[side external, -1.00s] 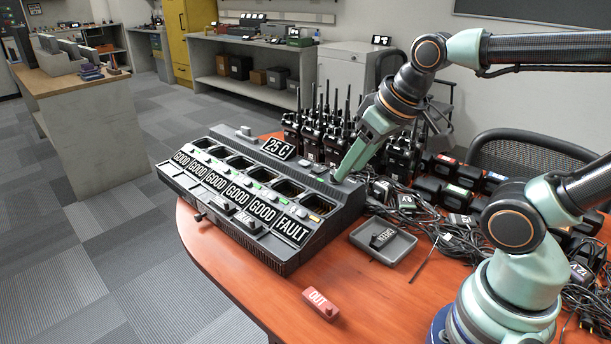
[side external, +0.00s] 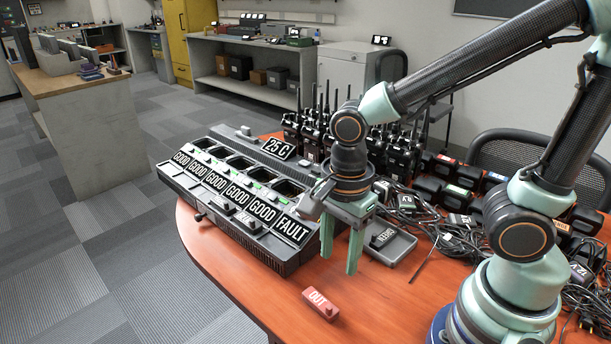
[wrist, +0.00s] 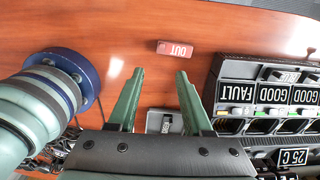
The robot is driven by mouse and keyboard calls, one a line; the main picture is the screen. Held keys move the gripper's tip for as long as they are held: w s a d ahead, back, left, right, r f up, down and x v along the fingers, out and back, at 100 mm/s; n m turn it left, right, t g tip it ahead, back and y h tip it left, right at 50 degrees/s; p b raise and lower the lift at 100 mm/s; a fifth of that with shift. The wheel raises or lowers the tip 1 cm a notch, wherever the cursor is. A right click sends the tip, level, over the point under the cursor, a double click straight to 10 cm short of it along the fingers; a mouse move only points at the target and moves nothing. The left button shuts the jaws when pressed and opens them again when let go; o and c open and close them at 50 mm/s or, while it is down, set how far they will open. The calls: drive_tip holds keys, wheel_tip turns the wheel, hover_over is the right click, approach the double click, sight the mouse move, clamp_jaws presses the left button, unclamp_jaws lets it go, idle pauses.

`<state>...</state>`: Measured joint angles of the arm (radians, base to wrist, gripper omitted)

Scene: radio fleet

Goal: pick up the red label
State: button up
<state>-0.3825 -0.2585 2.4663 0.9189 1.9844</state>
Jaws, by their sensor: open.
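The red label (side external: 320,304) reads OUT and lies flat on the orange-brown table near its front edge, apart from everything else. In the wrist view the red label (wrist: 176,48) lies beyond my fingertips, roughly in line with the gap between them. My gripper (side external: 341,262) points down above the table, behind the label and in front of the grey tray. In the wrist view my gripper (wrist: 160,72) has its two green fingers spread with nothing between the tips.
A charger rack (side external: 285,262) with GOOD and FAULT plates stands left of my gripper. A grey tray (side external: 402,250) holding a dark labelled block (side external: 383,239) sits close behind my fingers. Cables and radios crowd the back right. The table (side external: 385,310) right of the label is clear.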

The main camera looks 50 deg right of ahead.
hover_over(330, 305)
drive_tip(key=s, duration=0.1)
wheel_tip(330, 305, down, 6)
drive_tip(key=shift+m, duration=0.3)
drive_tip(key=shift+w+f, duration=0.25)
drive_tip(key=shift+f, duration=1.35)
drive_tip(key=shift+w+f, duration=0.2)
drive_tip(key=shift+f, duration=1.4)
clamp_jaws()
